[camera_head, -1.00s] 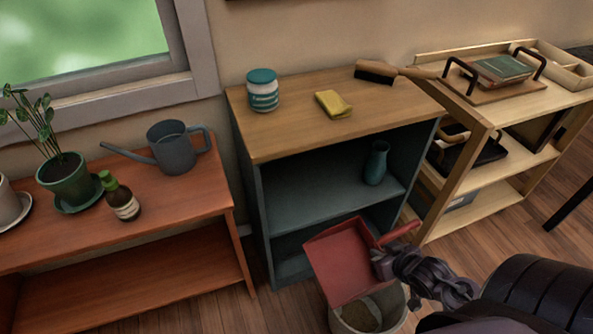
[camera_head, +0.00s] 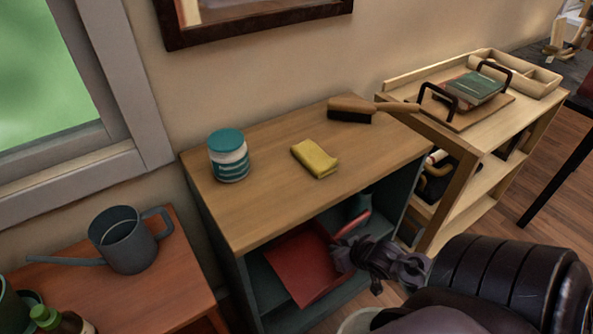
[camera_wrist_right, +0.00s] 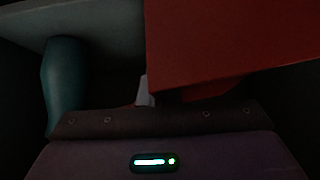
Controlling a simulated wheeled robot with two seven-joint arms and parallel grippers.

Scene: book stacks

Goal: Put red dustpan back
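The red dustpan (camera_head: 298,264) is at the front opening of the dark teal cabinet (camera_head: 243,285), below its wooden top, with its pan partly inside. Its upper edge is hidden by the top. My right gripper (camera_head: 345,254) is at the dustpan's handle side and appears shut on it; the fingertips are not clearly visible. In the right wrist view the dustpan (camera_wrist_right: 235,42) fills the upper right, close to the camera. My left gripper is not in view.
A teal vase (camera_wrist_right: 63,85) stands in the cabinet beside the dustpan. A bin (camera_head: 362,320) stands below my arm.

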